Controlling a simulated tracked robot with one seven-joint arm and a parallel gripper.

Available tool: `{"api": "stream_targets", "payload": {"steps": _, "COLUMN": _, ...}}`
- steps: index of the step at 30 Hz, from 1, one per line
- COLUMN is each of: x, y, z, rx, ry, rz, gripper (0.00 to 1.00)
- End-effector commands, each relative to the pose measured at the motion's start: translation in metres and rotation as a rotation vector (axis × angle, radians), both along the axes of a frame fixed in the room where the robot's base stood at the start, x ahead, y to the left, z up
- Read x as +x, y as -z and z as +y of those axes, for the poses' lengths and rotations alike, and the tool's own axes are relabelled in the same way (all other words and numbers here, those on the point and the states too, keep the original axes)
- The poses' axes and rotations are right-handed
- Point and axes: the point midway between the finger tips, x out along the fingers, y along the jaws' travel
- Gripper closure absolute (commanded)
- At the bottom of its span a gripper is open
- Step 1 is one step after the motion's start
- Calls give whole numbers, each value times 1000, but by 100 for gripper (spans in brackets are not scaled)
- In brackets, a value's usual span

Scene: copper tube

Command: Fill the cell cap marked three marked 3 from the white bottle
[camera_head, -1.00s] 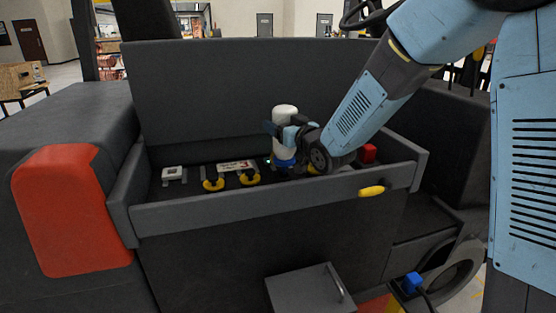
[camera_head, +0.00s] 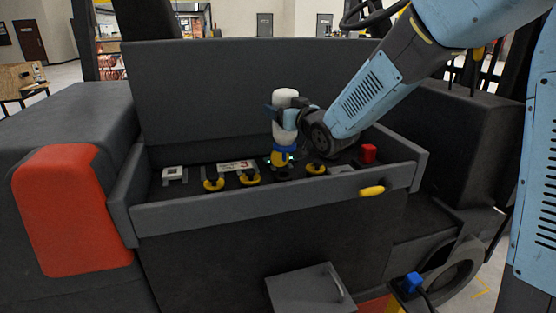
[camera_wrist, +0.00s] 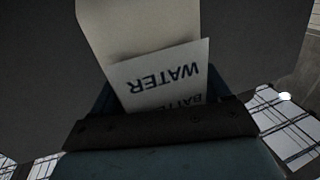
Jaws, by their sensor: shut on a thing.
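My gripper (camera_head: 284,118) is shut on the white bottle (camera_head: 286,98), held upright over the battery compartment. The bottle has a blue collar (camera_head: 283,148). A yellow part (camera_head: 279,159) with small green lights beside it shows directly below the collar; I cannot tell whether it belongs to the bottle or to a cell cap. In the wrist view the bottle's label (camera_wrist: 165,80) reads WATER. A white label with a red 3 (camera_head: 246,164) lies behind a yellow cell cap (camera_head: 250,179). Other yellow caps are at the left (camera_head: 213,185) and right (camera_head: 316,169).
The compartment has a raised front wall (camera_head: 270,202) with a yellow handle (camera_head: 371,191), and a tall dark lid (camera_head: 200,90) behind. A red block (camera_head: 368,153) is at the right and a small white device (camera_head: 174,173) at the left inside.

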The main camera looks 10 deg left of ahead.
Motion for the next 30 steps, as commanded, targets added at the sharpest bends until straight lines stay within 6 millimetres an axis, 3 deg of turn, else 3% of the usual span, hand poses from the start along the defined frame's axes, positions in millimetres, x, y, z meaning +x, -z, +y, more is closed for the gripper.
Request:
{"api": "stream_targets", "payload": {"steps": 15, "x": 0, "y": -24, "z": 1, "rx": 1, "ry": -2, "rz": -4, "gripper": 79}}
{"api": "stream_targets", "payload": {"steps": 30, "x": 0, "y": -25, "z": 0, "rx": 1, "ry": -1, "rz": -3, "gripper": 79}}
